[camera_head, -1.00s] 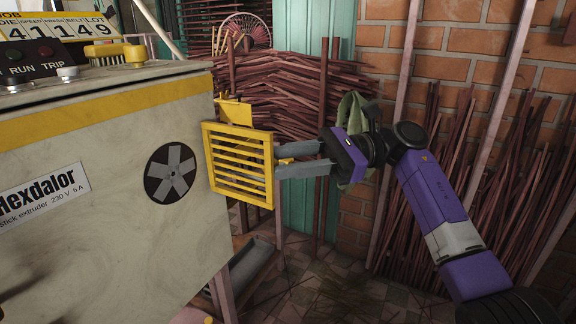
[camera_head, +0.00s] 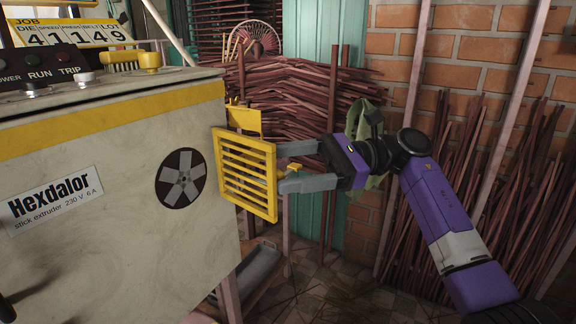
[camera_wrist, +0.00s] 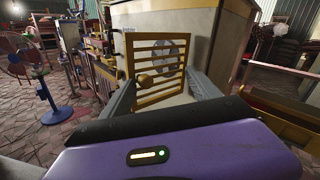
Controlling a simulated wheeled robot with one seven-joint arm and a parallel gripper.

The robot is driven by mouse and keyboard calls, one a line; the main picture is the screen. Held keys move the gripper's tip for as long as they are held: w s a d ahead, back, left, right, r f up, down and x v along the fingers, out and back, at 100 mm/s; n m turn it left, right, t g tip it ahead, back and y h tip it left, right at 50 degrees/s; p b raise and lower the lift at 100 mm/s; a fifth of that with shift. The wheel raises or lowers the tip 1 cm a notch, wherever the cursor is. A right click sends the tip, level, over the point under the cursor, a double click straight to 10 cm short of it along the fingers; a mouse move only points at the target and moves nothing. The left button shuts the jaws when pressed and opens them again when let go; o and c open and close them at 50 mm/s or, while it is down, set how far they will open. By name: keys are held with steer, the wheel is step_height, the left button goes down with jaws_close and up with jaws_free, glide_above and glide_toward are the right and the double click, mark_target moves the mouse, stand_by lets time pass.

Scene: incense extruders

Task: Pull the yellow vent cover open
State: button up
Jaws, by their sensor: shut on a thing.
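The yellow slatted vent cover (camera_head: 246,183) stands out from the beige Hexdalor extruder (camera_head: 85,195), swung to the right of a round fan (camera_head: 181,178). The fan shows uncovered in the extruder's side. My gripper (camera_head: 279,168) comes from the right, its two grey fingers wide apart and reaching the cover. My gripper is shut on the cover; the exact contact at the fingertips is hard to see.
Stacked reddish sticks (camera_head: 300,100) and a brick wall (camera_head: 400,70) stand behind my arm. A green cloth (camera_head: 367,120) hangs behind the gripper. A metal trough (camera_head: 255,268) lies low beside the extruder. A blue-legged fan (camera_wrist: 45,90) stands at left in the wrist view.

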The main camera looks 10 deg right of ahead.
steer(key=shift+w+a+f, duration=0.2)
steer(key=shift+a+f, duration=0.05)
steer(key=shift+a, duration=0.1)
steer(key=d+p, duration=0.1)
steer(key=d, duration=0.7)
steer(key=shift+w+d+r, duration=0.15)
steer(key=shift+w+r, duration=0.05)
steer(key=shift+w, duration=0.15)
